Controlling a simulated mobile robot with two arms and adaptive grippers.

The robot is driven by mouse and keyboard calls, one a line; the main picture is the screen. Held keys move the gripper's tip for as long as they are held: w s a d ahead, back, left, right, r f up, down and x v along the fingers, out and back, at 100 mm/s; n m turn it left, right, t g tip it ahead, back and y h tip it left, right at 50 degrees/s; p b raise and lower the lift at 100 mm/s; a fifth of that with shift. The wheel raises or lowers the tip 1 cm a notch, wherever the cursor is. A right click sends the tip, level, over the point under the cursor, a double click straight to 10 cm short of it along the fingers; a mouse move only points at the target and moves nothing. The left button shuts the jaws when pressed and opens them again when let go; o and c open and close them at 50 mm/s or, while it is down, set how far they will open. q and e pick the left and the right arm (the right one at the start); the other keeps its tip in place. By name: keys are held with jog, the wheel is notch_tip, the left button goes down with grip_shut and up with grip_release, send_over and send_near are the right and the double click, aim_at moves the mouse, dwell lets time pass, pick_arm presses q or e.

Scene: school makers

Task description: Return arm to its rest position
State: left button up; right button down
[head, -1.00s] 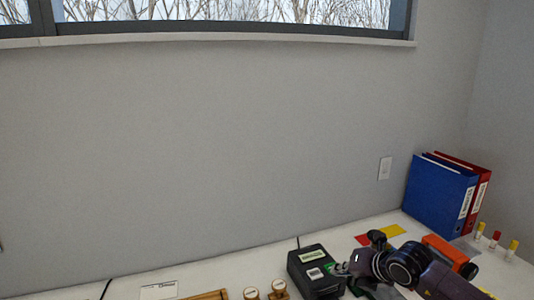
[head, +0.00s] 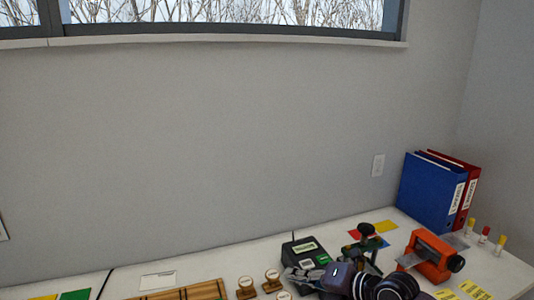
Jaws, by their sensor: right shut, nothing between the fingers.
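My right arm comes in from the bottom edge in the head view. Its gripper (head: 291,275) is shut and empty, pointing left. It overlaps the front of a black device with a small green display (head: 304,248); whether they touch I cannot tell. My left gripper is out of view.
Blue (head: 432,190) and red (head: 467,195) binders stand at the back right. Wooden stamps (head: 246,287) and a wooden tray (head: 185,291) lie left.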

jog(key=s+a+r+m+t+y, duration=0.4)
jog(key=a+r+y, duration=0.15)
jog(key=r, duration=0.45)
jog(key=d+r+m+t+h, duration=0.4)
jog(key=d+m+t, duration=0.1)
jog(key=m, duration=0.2)
jog(key=s+d+f+m+t+h, duration=0.1)
jog(key=d+f+m+t+h, duration=0.2)
jog(key=d+m+h, duration=0.6)
jog(key=s+d+f+m+g+h, duration=0.3)
jog(key=d+f+m, duration=0.1)
jog(key=f, duration=0.3)
jog(key=s+d+f+m+g+h, duration=0.2)
jog(key=s+d+f+m+g, duration=0.25)
jog(key=f, duration=0.25)
jog(key=s+a+f+m+g+y, duration=0.15)
jog(key=s+f+g, duration=0.35)
jog(key=s+f, duration=0.5)
jog(key=s+a+f+g+y, duration=0.15)
jog(key=s+f+g, duration=0.4)
jog(key=s, duration=0.85)
notch_tip(320, 180, down, 26)
jog(key=s, duration=0.2)
jog(key=s+d+f+g, duration=0.1)
jog(key=s+d+f, duration=0.1)
jog(key=s+f, duration=1.4)
jog(key=shift+s+d+f+g, duration=0.3)
jog(key=shift+s+g, duration=0.1)
